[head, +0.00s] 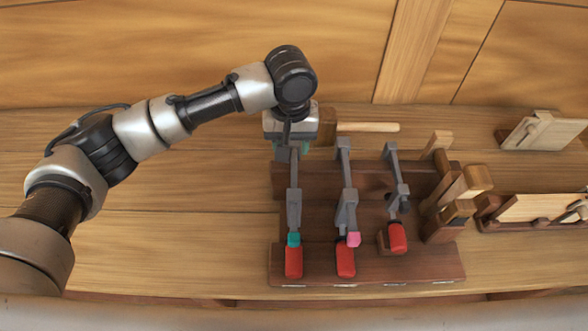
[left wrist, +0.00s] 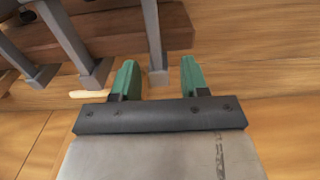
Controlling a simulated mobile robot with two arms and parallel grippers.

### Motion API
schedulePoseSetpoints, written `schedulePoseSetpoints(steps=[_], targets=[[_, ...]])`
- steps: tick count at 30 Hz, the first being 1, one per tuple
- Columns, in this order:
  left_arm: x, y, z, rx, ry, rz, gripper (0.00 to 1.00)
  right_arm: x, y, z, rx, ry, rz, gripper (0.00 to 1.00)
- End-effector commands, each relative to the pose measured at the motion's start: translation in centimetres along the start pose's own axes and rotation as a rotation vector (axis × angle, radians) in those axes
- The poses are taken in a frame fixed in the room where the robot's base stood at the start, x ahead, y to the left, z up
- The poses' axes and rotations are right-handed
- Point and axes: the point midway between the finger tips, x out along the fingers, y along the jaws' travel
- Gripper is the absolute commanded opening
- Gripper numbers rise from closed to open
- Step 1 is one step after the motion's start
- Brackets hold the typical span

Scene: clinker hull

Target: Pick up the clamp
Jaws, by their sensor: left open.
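Three grey bar clamps with red handles lie side by side on a dark wooden rack (head: 370,275). The left clamp (head: 293,215) has a teal band, the middle clamp (head: 346,205) a pink band, and the right clamp (head: 396,172) a dark sliding part. My left gripper (head: 291,150) is over the far end of the left clamp. In the left wrist view its green fingers (left wrist: 159,68) are open, with the end of a grey clamp bar (left wrist: 152,35) between them and a gap on each side. My right gripper is in neither view.
A mallet with a pale handle (head: 365,127) lies behind the rack. Wooden blocks (head: 465,187) stand at the rack's right end. More wooden tools (head: 540,130) sit at far right. A plank wall (head: 180,50) closes the back. The bench left of the rack is clear.

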Motion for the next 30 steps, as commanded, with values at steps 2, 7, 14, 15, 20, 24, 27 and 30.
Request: schedulePoseSetpoints(steps=[2, 7, 14, 15, 20, 24, 27, 30], targets=[[0.7, 0.2, 0.2, 0.000, -0.003, -0.001, 0.45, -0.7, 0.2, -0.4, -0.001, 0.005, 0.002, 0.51], [3.3, 0.7, 0.5, -0.001, -0.003, -0.002, 0.45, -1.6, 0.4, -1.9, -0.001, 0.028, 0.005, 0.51], [4.9, 0.7, 0.5, 0.000, 0.000, -0.001, 0.45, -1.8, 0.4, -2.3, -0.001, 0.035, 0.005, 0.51], [4.9, 0.7, 0.5, 0.000, 0.000, 0.000, 0.45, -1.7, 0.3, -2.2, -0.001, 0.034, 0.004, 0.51], [4.9, 0.7, 0.5, 0.000, 0.000, 0.000, 0.37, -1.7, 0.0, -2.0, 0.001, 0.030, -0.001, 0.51], [4.9, 0.7, 0.5, 0.000, 0.000, 0.000, 0.16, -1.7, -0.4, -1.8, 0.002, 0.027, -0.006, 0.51], [4.9, 0.7, 0.5, 0.000, 0.000, 0.000, 0.00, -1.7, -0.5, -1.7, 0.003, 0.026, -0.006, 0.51], [4.9, 0.7, 0.5, 0.000, 0.000, 0.000, 0.00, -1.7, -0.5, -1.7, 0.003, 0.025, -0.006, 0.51]])
